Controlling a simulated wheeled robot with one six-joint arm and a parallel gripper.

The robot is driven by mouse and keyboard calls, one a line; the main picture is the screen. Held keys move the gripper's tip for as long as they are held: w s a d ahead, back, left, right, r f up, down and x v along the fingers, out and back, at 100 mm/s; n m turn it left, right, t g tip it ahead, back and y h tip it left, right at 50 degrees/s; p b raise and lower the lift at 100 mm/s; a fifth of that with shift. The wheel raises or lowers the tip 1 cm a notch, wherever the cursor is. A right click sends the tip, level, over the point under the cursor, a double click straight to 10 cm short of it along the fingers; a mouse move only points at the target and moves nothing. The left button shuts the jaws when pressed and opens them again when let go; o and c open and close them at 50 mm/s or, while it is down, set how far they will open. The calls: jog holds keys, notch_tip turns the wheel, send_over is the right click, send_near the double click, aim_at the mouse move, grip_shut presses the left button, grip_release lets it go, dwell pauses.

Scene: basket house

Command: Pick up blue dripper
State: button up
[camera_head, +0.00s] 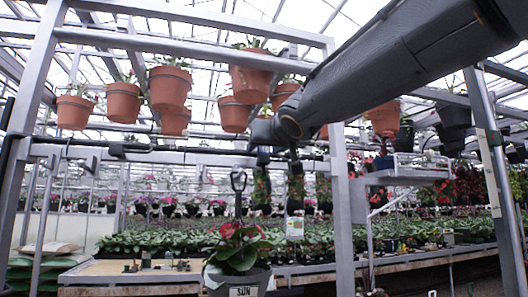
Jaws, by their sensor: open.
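I cannot make out a blue dripper in this view; small items on the wooden bench are too small to tell apart. My arm reaches in from the upper right, in front of the hanging pots. My gripper (279,160) points down near the middle of the picture, with its two dark fingers apart. Nothing shows clearly between them. It is above and to the right of a potted red flower (240,250) in the foreground.
A wooden bench (110,270) with small dark items (165,265) stands at lower left. Terracotta pots (169,88) hang from a metal frame (190,45). Its posts (340,190) stand left and right of centre. Rows of green plants (165,240) fill the back. Stacked bags (45,262) lie at far left.

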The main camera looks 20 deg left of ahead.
jog(key=shift+w+a, duration=0.3)
jog(key=shift+w, duration=0.2)
jog(key=c, duration=0.9)
